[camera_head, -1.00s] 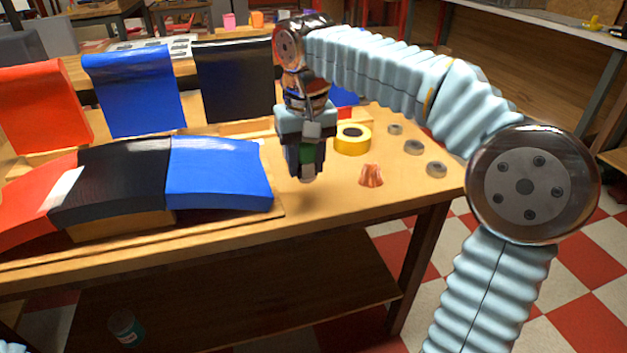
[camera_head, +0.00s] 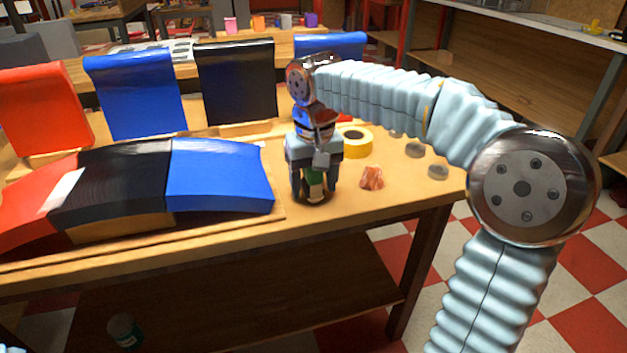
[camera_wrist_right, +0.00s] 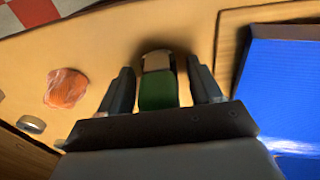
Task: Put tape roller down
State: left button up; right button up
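The tape roller (camera_head: 315,183), with a green part and a pale end, is at the table top right of the near blue panel. It also shows in the right wrist view (camera_wrist_right: 158,90). My right gripper (camera_head: 315,190) points down with one finger on each side of the roller. In the right wrist view its fingers (camera_wrist_right: 162,85) are spread, with a gap on both sides of the green part. The roller's lower end looks to rest on the table, partly hidden by the fingers. My left gripper is not in view.
Red, black and blue curved panels (camera_head: 220,175) lie left of my right gripper. A yellow tape roll (camera_head: 357,148), a crumpled orange piece (camera_head: 372,178) and small grey discs (camera_head: 438,172) lie to its right. Bare table (camera_head: 400,195) shows near the front right edge.

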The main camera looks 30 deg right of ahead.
jog(key=r, duration=0.4)
jog(key=r+p, duration=0.1)
jog(key=r, duration=0.3)
jog(key=r+p, duration=0.1)
jog(key=r, duration=0.3)
jog(key=shift+s+a, duration=0.1)
jog(key=shift+s, duration=0.3)
